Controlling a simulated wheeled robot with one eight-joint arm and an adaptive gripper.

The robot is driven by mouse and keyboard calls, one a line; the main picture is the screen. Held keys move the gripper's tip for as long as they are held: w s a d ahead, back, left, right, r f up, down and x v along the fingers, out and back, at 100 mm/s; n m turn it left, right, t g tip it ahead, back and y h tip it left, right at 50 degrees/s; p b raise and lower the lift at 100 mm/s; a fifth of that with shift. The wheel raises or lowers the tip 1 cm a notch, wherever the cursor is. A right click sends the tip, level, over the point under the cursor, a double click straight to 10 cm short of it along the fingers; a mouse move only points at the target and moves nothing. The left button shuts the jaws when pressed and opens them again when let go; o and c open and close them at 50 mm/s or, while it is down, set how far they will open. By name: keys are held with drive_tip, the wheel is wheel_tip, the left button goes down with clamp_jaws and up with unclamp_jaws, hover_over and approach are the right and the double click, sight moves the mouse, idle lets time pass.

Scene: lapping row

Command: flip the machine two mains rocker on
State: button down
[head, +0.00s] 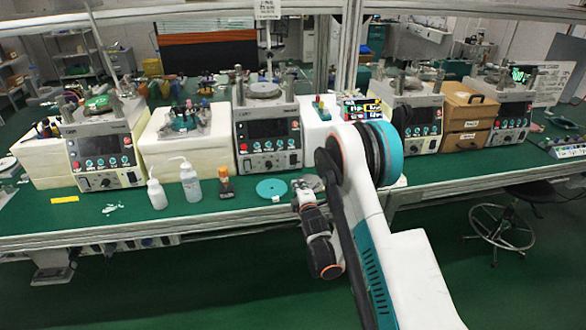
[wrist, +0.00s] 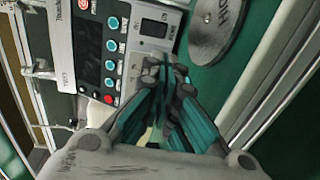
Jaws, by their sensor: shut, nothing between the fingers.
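The second machine from the left (head: 268,132) stands on the green bench, a pale cabinet with a dark screen and a row of buttons. Its front panel fills the upper left of the wrist view (wrist: 122,60), turned sideways. A dark rocker-like switch (wrist: 154,28) sits in that panel near its lower right corner; which way it is tipped I cannot tell. My gripper (head: 299,186) is in front of this machine, low over the bench edge. In the wrist view my gripper (wrist: 168,62) is shut and empty, its tips close to the panel edge below the switch, apparently not touching it.
A grey disc (wrist: 215,25) lies on the bench beside the panel. A teal disc (head: 271,188), a brown-orange bottle (head: 226,187) and two white bottles, one here (head: 190,182), stand left of my gripper.

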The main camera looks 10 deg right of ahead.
drive_tip(key=shift+w, duration=0.1)
drive_tip(key=b, duration=0.3)
approach(293, 160)
drive_tip(key=w+f, duration=0.1)
drive_tip(key=w, duration=0.2)
drive_tip(key=w+a+f, duration=0.1)
drive_tip(key=w, duration=0.1)
drive_tip(key=shift+a+f, duration=0.1)
drive_tip(key=shift+f, duration=0.2)
drive_tip(key=shift+w+b, duration=0.45)
drive_tip(key=shift+w, duration=0.35)
